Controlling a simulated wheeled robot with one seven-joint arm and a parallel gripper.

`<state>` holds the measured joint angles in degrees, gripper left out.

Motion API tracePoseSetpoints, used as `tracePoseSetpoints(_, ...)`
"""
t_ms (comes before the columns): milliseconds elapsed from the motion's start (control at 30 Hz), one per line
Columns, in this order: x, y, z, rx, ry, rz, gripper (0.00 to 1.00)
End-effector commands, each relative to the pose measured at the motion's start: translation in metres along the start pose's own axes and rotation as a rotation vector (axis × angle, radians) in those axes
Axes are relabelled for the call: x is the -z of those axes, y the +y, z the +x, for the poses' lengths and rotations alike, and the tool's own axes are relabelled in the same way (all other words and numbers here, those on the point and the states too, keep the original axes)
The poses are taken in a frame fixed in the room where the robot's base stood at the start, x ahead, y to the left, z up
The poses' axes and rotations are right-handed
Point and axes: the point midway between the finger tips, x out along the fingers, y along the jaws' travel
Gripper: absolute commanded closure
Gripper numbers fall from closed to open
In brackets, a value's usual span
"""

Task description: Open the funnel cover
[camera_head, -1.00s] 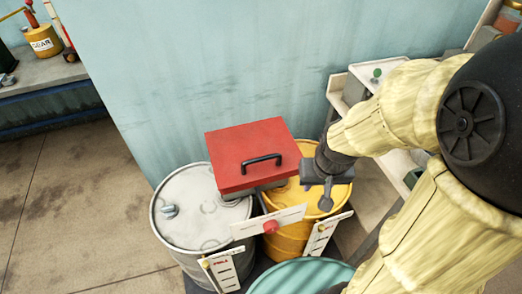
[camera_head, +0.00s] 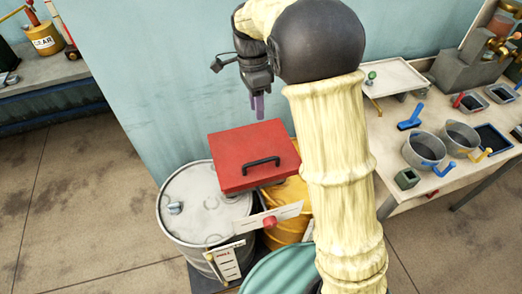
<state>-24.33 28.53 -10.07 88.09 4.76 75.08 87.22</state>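The red funnel cover (camera_head: 238,150) lies flat and closed above the drums, with a black handle (camera_head: 262,161) on its top toward the front. My gripper (camera_head: 258,107) points down from my arm, above and behind the cover's back edge, with a clear gap to the handle. Purple-grey fingers show below the wrist, but their spacing is too small to tell. The gripper does not touch the cover. The funnel under the cover is hidden.
A white drum (camera_head: 190,207), a yellow drum (camera_head: 290,232) and a teal drum (camera_head: 277,272) stand around the cover. A workbench (camera_head: 400,196) at right holds grey pots (camera_head: 424,150), trays and tools. The blue wall (camera_head: 150,90) is close behind. Floor at left is clear.

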Motion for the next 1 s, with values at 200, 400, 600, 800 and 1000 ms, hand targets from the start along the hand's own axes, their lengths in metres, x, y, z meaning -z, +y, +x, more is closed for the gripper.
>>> tracePoseSetpoints(200, 0.0, 0.0, 0.0, -0.001, 0.0, 0.005, 0.65)
tracePoseSetpoints(400, 0.0, 0.0, 0.004, -0.002, 0.0, 0.004, 0.65)
tracePoseSetpoints(600, 0.0, 0.001, 0.027, -0.005, 0.0, 0.003, 0.65)
tracePoseSetpoints(800, 0.0, 0.002, 0.062, -0.005, 0.0, 0.003, 0.65)
tracePoseSetpoints(1000, 0.001, 0.001, 0.097, -0.005, -0.001, 0.004, 0.65)
